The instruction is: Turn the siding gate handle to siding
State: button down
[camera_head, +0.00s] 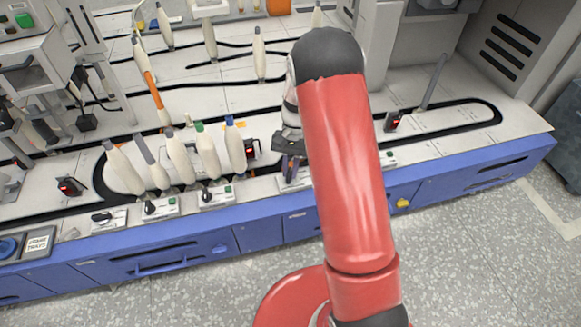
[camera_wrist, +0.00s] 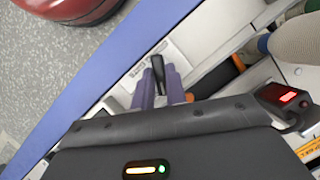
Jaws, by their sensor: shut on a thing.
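My gripper (camera_head: 290,170) is at the front edge of the bench, beside my red arm, which hides part of the area. In the wrist view its two purple fingers (camera_wrist: 160,84) are shut on a black handle (camera_wrist: 157,66). The handle stands on a white switch plate (camera_wrist: 166,52), which also shows under my gripper in the head view (camera_head: 293,184). The plate's lettering is too small to read, so I cannot tell its marked positions or which one the handle points to.
Similar black-knobbed plates (camera_head: 216,196) line the front edge to the left. Several cream bobbins (camera_head: 178,157) stand just behind them. A black box with a red display (camera_wrist: 285,97) sits close to the right of my gripper.

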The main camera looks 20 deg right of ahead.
jog(key=c, duration=1.4)
grip_release()
jog(key=shift+c, duration=0.2)
jog(key=p+v, duration=0.1)
jog(key=v, duration=0.6)
jog(key=shift+w+r, duration=0.15)
jog(key=shift+r, duration=0.2)
